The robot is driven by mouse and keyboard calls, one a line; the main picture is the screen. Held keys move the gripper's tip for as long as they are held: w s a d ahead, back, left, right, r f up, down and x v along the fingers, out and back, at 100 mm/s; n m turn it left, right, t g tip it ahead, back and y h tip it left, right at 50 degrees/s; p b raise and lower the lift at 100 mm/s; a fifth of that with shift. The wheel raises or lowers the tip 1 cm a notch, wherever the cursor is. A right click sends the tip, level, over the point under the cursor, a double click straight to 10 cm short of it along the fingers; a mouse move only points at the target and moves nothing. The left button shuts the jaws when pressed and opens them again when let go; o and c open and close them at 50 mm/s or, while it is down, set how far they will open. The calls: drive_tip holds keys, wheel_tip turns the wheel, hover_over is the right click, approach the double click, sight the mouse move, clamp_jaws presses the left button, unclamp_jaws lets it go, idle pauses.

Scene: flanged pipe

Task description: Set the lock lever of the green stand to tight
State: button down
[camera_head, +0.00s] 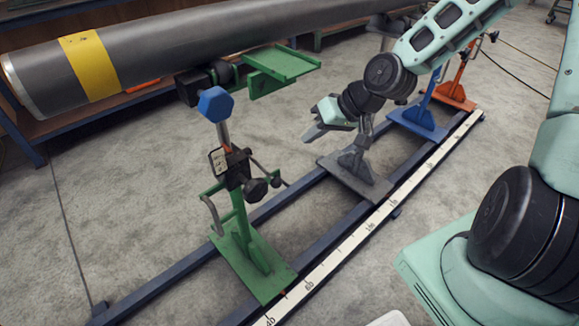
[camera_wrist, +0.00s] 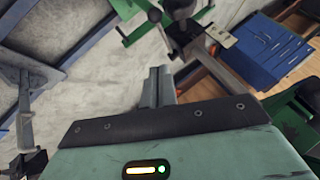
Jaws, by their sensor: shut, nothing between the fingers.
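The green stand (camera_head: 246,250) stands upright on the rails in the head view. Its post carries a black clamp block (camera_head: 235,168) with dark round knobs (camera_head: 257,188) at its right side. A bent grey handle (camera_head: 210,212) is at its left. I cannot tell for sure which of these is the lock lever, or its setting. A blue hexagonal head (camera_head: 215,104) tops the post. My gripper (camera_head: 318,122) is shut and empty, to the right of the stand and apart from it. In the wrist view my fingers (camera_wrist: 158,78) are together, with green and dark stand parts (camera_wrist: 152,28) beyond them.
A grey pipe (camera_head: 190,47) with a yellow band (camera_head: 88,66) runs across the back, with a green tray-like plate (camera_head: 283,64) beside it. Grey (camera_head: 355,172), blue (camera_head: 418,120) and orange (camera_head: 455,92) stands share the rails. A white scale (camera_head: 350,238) lies along the near rail.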

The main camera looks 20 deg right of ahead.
drive_tip(key=b, duration=0.4)
approach(262, 168)
drive_tip(key=f, duration=0.2)
drive_tip(key=shift+s+a+f+b, duration=0.2)
drive_tip(key=shift+s+f+b, duration=0.2)
drive_tip(key=shift+f, duration=0.25)
drive_tip(key=shift+s+a+f+b, duration=0.15)
drive_tip(key=shift+s+f+b, duration=0.15)
drive_tip(key=shift+f, duration=0.4)
drive_tip(key=shift+w, duration=0.1)
